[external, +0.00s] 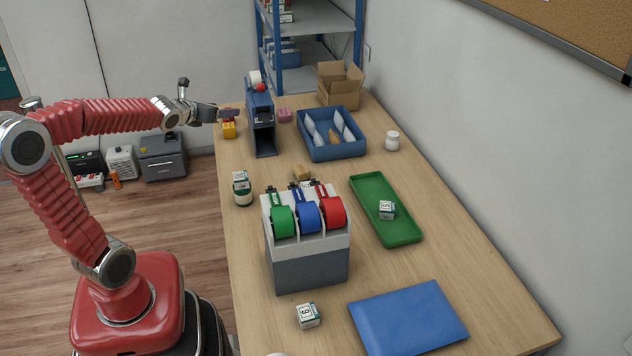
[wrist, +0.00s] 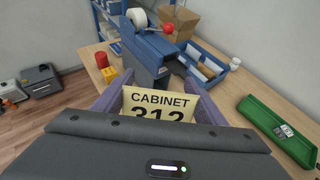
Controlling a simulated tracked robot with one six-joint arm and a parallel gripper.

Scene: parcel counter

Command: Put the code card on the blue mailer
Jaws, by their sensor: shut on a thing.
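The code card (wrist: 158,101) is pale yellow and reads "CABINET 312" in the wrist view, its lower part hidden behind my gripper housing. My gripper (external: 231,113) is shut on it, with a purple finger on each side of the card. In the external view the gripper is raised at the far left edge of the counter, beside the blue tape-dispenser-like stand; the card cannot be made out there. The blue mailer (external: 408,318) lies flat at the near right of the counter, far from my gripper. Its visible top is bare. It is outside the wrist view.
The blue stand (external: 262,125) is close to my gripper. A grey box with green, blue and red rolls (external: 308,262) stands mid-counter. A green tray (external: 402,233) holds a small numbered box. A numbered cube (external: 307,315) sits left of the mailer. A blue tray (external: 335,151) holds packets.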

